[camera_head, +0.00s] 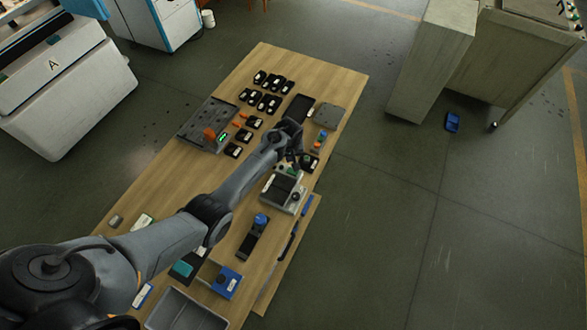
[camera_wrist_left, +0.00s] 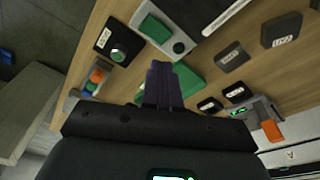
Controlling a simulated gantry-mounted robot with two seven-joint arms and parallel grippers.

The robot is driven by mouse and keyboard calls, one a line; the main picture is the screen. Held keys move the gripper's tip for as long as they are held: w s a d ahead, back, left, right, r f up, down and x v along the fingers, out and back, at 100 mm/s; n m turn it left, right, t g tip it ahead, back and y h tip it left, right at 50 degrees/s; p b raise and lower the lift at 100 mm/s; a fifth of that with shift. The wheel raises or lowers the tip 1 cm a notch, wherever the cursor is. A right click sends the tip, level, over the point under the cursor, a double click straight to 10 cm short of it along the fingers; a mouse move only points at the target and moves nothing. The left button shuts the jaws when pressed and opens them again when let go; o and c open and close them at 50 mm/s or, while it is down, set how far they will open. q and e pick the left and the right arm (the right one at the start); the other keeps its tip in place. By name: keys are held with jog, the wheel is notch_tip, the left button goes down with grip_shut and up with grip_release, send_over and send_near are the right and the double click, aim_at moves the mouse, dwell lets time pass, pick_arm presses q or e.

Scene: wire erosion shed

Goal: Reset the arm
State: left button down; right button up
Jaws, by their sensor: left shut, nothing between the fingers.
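My left arm reaches in from the lower left of the head view and extends over the wooden table. My left gripper (camera_head: 296,158) is at its far end, over the right half of the table, beside a grey device (camera_head: 283,192); its fingertips are small and partly hidden there. In the left wrist view the dark fingers (camera_wrist_left: 163,83) are together with nothing between them. A flat green surface (camera_wrist_left: 192,80) shows behind them; whether they touch it I cannot tell. My right gripper is in neither view.
The wooden table (camera_head: 165,190) holds several black labelled blocks (camera_head: 268,102), a dark grey tray (camera_head: 190,128), a blue box (camera_head: 227,283) and a grey bin (camera_head: 160,318). A black box with a green button (camera_wrist_left: 118,45) is near the fingers. Open floor lies right of the table.

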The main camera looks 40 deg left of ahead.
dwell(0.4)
pick_arm(q)
jog(key=s+d+r+m+t, duration=0.1)
jog(key=s+d+m, duration=0.25)
jog(key=s, duration=0.35)
jog(key=s+d+r+m, duration=0.15)
jog(key=s+d, duration=0.25)
jog(key=s, duration=0.4)
jog(key=s+d+r+m+t+h, duration=0.1)
jog(key=s+d+r+m, duration=0.25)
jog(key=s+r, duration=0.4)
jog(key=s+d+r+m, duration=0.2)
jog(key=s+d+r, duration=0.2)
jog(key=s, duration=0.6)
notch_tip(320, 180, up, 14)
jog(key=p, duration=1.4)
jog(key=shift+w+d+r, duration=0.15)
jog(key=shift+w+r, duration=0.05)
jog(key=shift+w, duration=0.1)
